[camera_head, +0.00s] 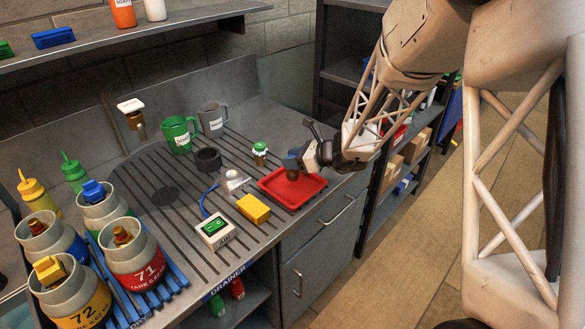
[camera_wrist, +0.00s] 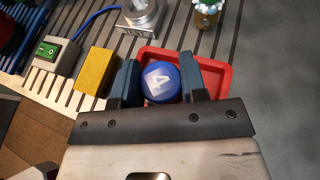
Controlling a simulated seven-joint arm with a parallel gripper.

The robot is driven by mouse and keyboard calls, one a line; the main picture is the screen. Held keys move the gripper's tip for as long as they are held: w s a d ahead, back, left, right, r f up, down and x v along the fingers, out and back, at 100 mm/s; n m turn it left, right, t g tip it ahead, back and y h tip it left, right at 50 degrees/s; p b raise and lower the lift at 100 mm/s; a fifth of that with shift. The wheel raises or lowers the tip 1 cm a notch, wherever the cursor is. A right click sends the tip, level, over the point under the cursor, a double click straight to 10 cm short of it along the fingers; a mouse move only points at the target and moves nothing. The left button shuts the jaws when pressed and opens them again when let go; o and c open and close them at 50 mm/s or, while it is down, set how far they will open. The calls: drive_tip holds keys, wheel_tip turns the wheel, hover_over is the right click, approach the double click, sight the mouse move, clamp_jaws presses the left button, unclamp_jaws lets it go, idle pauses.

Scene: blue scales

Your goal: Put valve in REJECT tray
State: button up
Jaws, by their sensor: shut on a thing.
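My gripper (camera_head: 298,161) is shut on a round blue piece (camera_head: 291,167), which I take to be the valve. In the wrist view the piece (camera_wrist: 161,83) shows a blue top with a white mark between the two fingers (camera_wrist: 159,76). The red tray (camera_head: 316,187) lies directly below and around it; its rim also shows in the wrist view (camera_wrist: 222,72). The piece is over or within the tray; I cannot tell whether it touches the floor. No REJECT lettering is readable on the tray.
A yellow block (camera_head: 253,209), a switch box (camera_head: 215,231) and a metal device (camera_head: 233,180) stand left of the tray. A green-topped fitting (camera_head: 259,152) stands behind it. Green (camera_head: 181,134) and grey (camera_head: 212,119) mugs are farther back. The counter edge is close on the right.

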drive_tip(key=shift+f, duration=1.75)
drive_tip(key=shift+f, duration=0.15)
drive_tip(key=o, duration=1.1)
drive_tip(key=shift+d+r, duration=0.15)
drive_tip(key=shift+r, duration=0.05)
drive_tip(key=v, duration=1.1)
drive_tip(key=shift+s+d+r, duration=0.15)
drive_tip(key=shift+s+d, duration=0.1)
